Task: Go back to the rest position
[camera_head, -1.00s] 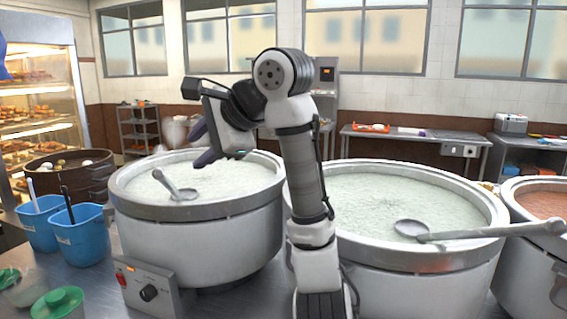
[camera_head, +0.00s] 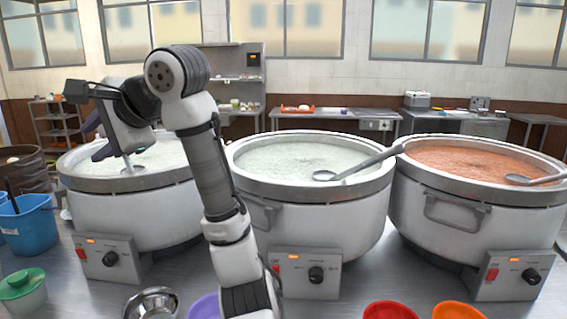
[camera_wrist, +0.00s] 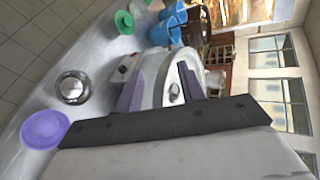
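My gripper (camera_head: 106,150) shows in the head view at the left, in front of the left stockpot (camera_head: 130,218) and near its rim. In the wrist view its two purple fingers (camera_wrist: 160,80) stand apart, with nothing visible held between them. The left pot holds pale congee and a ladle (camera_head: 133,168), partly hidden by my gripper. The middle pot (camera_head: 330,215) also holds pale congee, with a ladle (camera_head: 350,169) resting across its rim. The right pot (camera_head: 475,225) holds orange-red congee and a ladle (camera_head: 530,180).
A blue bucket (camera_head: 28,228), a green-lidded container (camera_head: 22,290), a metal bowl (camera_head: 150,303), a purple bowl (camera_head: 204,307), a red bowl (camera_head: 390,311) and an orange bowl (camera_head: 458,311) line the counter's front. Control boxes (camera_head: 305,273) stand before the pots. Back benches (camera_head: 335,116) line the wall.

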